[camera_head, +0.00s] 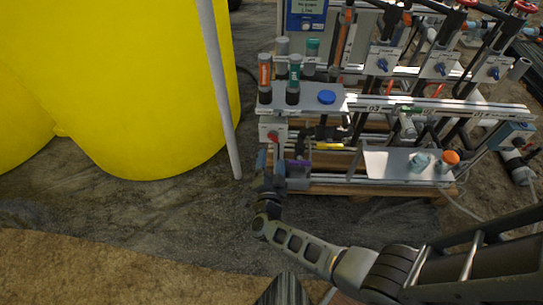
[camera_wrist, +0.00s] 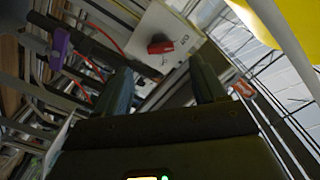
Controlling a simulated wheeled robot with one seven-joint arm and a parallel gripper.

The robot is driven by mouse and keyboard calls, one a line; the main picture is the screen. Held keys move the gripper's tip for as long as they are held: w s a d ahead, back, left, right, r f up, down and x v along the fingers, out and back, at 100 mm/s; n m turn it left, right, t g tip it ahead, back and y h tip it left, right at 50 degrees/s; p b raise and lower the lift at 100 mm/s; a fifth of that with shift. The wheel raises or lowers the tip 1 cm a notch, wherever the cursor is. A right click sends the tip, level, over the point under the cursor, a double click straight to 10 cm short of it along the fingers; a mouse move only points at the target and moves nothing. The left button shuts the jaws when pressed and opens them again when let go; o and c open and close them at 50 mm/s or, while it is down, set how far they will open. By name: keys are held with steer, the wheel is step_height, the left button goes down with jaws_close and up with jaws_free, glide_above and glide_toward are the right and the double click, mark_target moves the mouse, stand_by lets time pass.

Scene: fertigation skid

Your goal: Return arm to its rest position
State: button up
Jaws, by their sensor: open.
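My gripper (camera_head: 270,163) is at the front left of the fertigation skid, at the end of my arm, which reaches in from the lower right in the head view. In the wrist view my gripper (camera_wrist: 162,88) has its two dark fingers apart with nothing between them. Ahead of the fingers is a white panel with a red knob (camera_wrist: 160,46). The red knob also shows in the head view (camera_head: 273,136), just above the fingertips. I cannot tell whether the fingers touch the panel.
Large yellow tanks (camera_head: 120,90) stand at the left, with a grey pole (camera_head: 217,85) before them. The skid holds a shelf (camera_head: 325,97) with bottles and a blue cap, and a lower tray (camera_head: 395,164) with an orange-capped bottle (camera_head: 450,157). The ground (camera_head: 120,245) at front left is clear.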

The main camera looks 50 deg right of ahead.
stand_by(0.5)
steer(key=s+a+r+n+t+y+p, duration=0.1)
steer(key=s+a+r+n+y, duration=0.3)
steer(key=s+r, duration=0.6)
steer(key=s+a+r+n+t+y+p, duration=0.1)
steer(key=s+a+r+n+y+p, duration=0.3)
steer(key=s+a+r+n, duration=0.3)
steer(key=s+a+r+n+t+y+p, duration=0.1)
steer(key=s+a+r+n+y+p, duration=0.2)
steer(key=s+r, duration=1.2)
step_height(320, 180, up, 6)
steer(key=a+n+y, duration=0.2)
steer(key=n+y, duration=0.1)
steer(key=n, duration=0.2)
steer(key=shift+s+a+f+t, duration=0.2)
steer(key=shift+s+f+t, duration=0.05)
steer(key=shift+t, duration=0.15)
